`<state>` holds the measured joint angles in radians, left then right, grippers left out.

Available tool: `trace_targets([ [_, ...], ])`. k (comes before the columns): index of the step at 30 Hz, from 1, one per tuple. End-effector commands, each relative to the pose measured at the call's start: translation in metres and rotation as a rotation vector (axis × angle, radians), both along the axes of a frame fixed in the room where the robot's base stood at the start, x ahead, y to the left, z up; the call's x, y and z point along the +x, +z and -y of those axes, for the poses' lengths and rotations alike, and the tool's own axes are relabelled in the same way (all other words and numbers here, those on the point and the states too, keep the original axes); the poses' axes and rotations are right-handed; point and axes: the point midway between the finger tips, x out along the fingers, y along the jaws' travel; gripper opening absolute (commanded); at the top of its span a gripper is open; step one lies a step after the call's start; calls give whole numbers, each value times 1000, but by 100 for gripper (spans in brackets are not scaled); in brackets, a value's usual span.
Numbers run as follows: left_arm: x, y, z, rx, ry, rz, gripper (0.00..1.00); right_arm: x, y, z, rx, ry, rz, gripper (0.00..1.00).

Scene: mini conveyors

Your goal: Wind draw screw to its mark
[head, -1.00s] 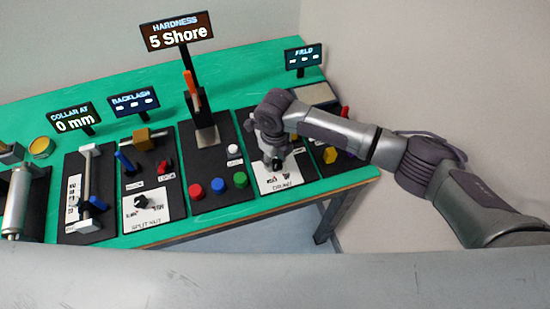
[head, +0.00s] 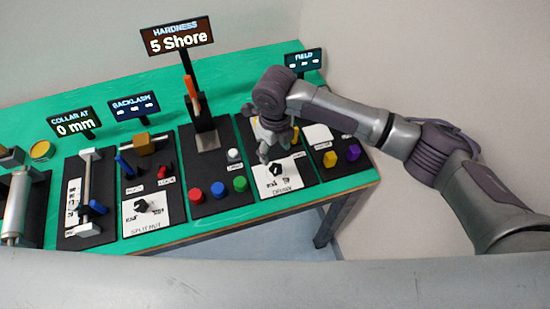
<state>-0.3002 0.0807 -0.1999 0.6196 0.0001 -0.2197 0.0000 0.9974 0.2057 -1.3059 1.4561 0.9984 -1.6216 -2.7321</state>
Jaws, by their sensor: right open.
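My right gripper (head: 266,152) is open and points down over the far part of a white-labelled panel (head: 272,186). Its fingers are just left of and behind a black knob (head: 283,168) on that panel; touching or apart I cannot tell. The small lettering on this panel is too blurred to read surely. At the left, a sign reading "COLLAR AT 0 mm" (head: 75,124) stands behind a panel with a long rod (head: 86,180) and a blue handle (head: 98,206). Which part is the draw screw I cannot tell. My left gripper is not in view.
A "HARDNESS 5 Shore" sign (head: 178,36) stands behind red (head: 196,195), blue (head: 218,189) and green (head: 239,184) buttons. The split nut panel (head: 154,216) has a black knob.

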Motion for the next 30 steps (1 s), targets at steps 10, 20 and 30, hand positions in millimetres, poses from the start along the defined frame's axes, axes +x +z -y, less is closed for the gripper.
trace_targets([
  [10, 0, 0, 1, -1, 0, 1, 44, 0, 46, 0, 0, -1, 0, 62],
  [20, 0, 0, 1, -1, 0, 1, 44, 0, 48, 0, 0, -1, 0, 62],
  [30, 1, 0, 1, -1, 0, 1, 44, -7, 43, -5, 20, -38, -6, 62],
])
